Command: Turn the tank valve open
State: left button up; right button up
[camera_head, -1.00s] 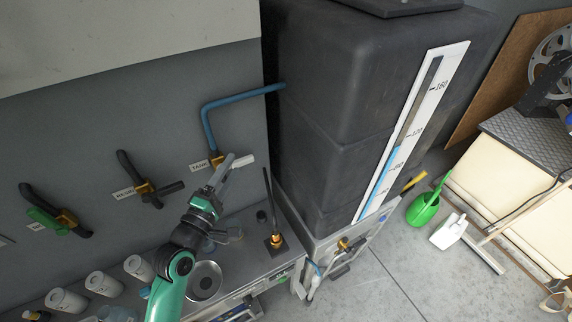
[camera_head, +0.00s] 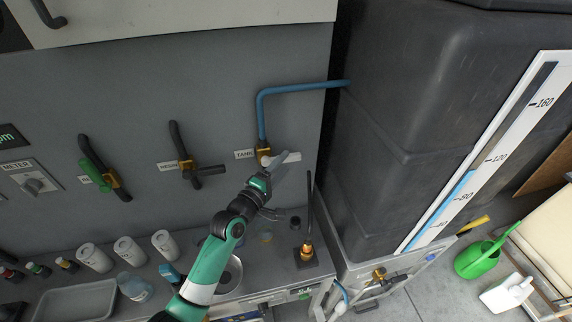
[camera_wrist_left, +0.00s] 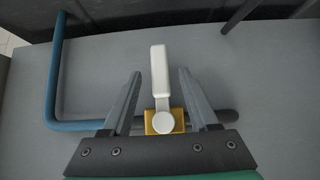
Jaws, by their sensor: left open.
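The tank valve has a white lever (camera_head: 293,157) and a brass body (camera_head: 263,156). It sits on the grey wall panel beside the "TANK" label (camera_head: 245,154), under a blue pipe (camera_head: 262,112). My left gripper (camera_head: 283,163) is at the valve and partly covers it in the head view. In the left wrist view the white lever (camera_wrist_left: 159,72) stands between the two open fingers of my left gripper (camera_wrist_left: 159,78). A gap shows on each side of the lever. The brass body (camera_wrist_left: 178,121) is lower, near the finger bases. My right gripper is out of view.
The "RESIN" valve (camera_head: 188,164) and a green-handled valve (camera_head: 97,174) are on the panel to the left. A black tank (camera_head: 400,130) stands close on the right. Below are a bench with white cups (camera_head: 130,250) and an upright rod on a base (camera_head: 307,253).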

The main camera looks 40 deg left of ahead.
pick_arm(q)
jog(key=shift+w+a, duration=0.2)
jog(key=shift+w, duration=0.9)
grip_shut()
dwell(0.6)
